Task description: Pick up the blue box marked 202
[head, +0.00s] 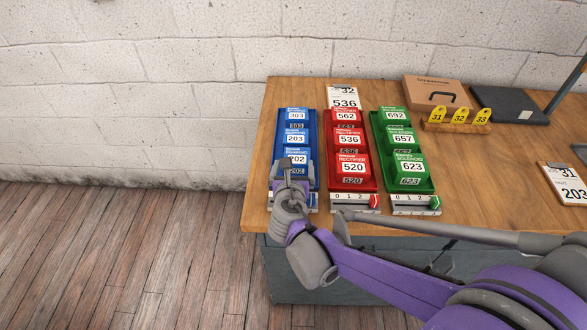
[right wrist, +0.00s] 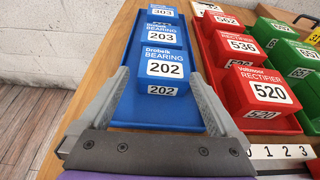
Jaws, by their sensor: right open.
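The blue box marked 202 (head: 297,157) is the nearest of three blue bearing boxes in a row in a blue tray (head: 311,120). It also shows in the right wrist view (right wrist: 165,70), upright with its white label clear. My right gripper (head: 294,168) is over the near end of the blue tray. In the right wrist view its two fingers (right wrist: 159,76) are spread wide, one on each side of the 202 box. The gripper is open and empty; I cannot tell whether a finger touches the box. My left gripper is in neither view.
Blue boxes 203 (head: 295,138) and 303 (head: 297,115) stand behind. A red tray (head: 372,186) and a green tray (head: 431,183) with boxes are to the right. A cardboard box (head: 435,92) and yellow tags (head: 459,116) are at the back right.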

